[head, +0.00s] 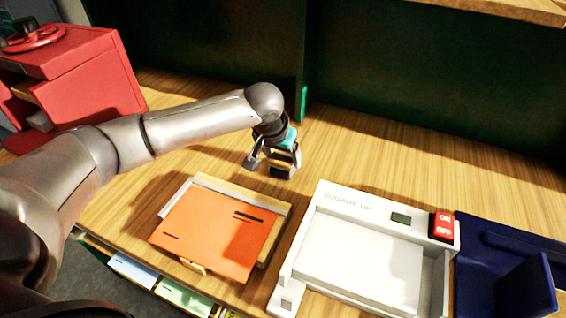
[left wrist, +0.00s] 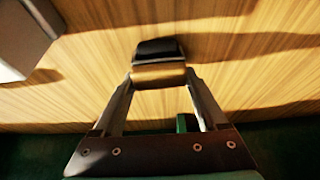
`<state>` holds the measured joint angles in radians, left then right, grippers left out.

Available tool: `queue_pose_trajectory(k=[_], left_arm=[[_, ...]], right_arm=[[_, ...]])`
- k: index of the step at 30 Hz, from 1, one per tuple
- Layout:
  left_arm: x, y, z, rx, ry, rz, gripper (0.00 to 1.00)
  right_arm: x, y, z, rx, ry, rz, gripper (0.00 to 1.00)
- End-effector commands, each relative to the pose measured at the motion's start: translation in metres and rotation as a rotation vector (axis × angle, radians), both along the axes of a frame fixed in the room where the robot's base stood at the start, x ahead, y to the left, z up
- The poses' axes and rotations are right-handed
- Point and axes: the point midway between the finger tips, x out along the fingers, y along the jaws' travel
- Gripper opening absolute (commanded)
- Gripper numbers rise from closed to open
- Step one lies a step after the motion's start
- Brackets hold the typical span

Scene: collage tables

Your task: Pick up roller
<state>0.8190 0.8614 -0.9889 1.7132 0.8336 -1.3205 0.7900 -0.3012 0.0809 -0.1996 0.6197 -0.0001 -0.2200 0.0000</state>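My left gripper (head: 274,163) hangs over the table behind the orange sheet. In the left wrist view my left gripper (left wrist: 160,80) has its two fingers spread. A small black and tan block-like thing, which looks like the roller (left wrist: 159,62), sits between the fingertips and fills the gap from side to side. In the head view the roller (head: 280,171) shows only as dark and tan parts at the fingertips. I cannot tell whether the fingers press on it or whether it touches the table. My right gripper is not in view.
The orange sheet (head: 213,235) lies on a wooden board in front. A white "SQUARE UP" tray (head: 330,200) with a red ON/OFF switch (head: 443,226) is at right, beside a dark blue holder (head: 515,225). A red cabinet (head: 90,80) is far left. A dark green panel (head: 430,90) stands behind.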

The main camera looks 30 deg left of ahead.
Motion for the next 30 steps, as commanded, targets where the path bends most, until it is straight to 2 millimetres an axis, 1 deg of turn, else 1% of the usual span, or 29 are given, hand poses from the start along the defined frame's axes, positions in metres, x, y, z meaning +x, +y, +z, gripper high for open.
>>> queue_pose_trajectory(k=[1,2,13,20,23,26,29,30], left_arm=[[0.000,0.000,0.000,0.000,0.000,0.000,0.69],[0.000,0.000,0.000,0.000,0.000,0.000,0.65],[0.000,0.000,0.000,0.000,0.000,0.000,0.23],[0.001,0.000,0.002,0.000,-0.003,0.001,0.23],[0.001,0.000,0.009,-0.001,-0.005,0.001,0.23],[0.002,0.000,0.025,-0.001,-0.006,0.001,0.23],[0.002,0.000,0.050,-0.002,-0.008,0.000,0.23],[0.002,0.000,0.061,-0.002,-0.009,0.000,0.23]], right_arm=[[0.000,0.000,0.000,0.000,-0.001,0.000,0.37],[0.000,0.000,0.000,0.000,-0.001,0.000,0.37],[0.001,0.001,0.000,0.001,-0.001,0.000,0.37],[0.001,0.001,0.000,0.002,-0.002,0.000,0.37],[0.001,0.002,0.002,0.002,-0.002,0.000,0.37],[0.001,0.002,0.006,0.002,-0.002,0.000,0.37],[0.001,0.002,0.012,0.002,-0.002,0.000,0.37],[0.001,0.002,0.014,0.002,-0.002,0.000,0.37]])
